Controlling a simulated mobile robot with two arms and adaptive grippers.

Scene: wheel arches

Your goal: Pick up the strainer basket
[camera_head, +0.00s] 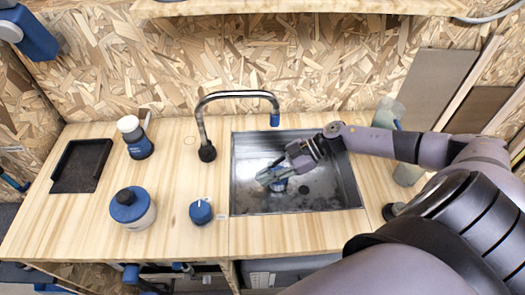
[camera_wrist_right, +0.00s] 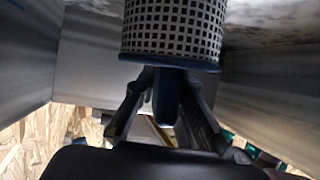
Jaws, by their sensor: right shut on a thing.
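The strainer basket (camera_wrist_right: 175,28) is a perforated pale metal cylinder with a blue rim and a blue grip, seen large in the right wrist view. My right gripper (camera_wrist_right: 168,105) has its two fingers on either side of the blue grip and is shut on it. In the head view my right gripper (camera_head: 272,177) reaches into the metal sink (camera_head: 325,190) and partly hides the basket (camera_head: 280,185). Whether the basket touches the sink floor cannot be told. My left gripper is not in view.
A blue-lidded jar (camera_head: 132,208), a blue knob (camera_head: 201,211), a bottle with a blue base (camera_head: 136,138) and a black tray (camera_head: 81,166) stand left. A translucent bottle (camera_head: 388,112) stands behind my arm.

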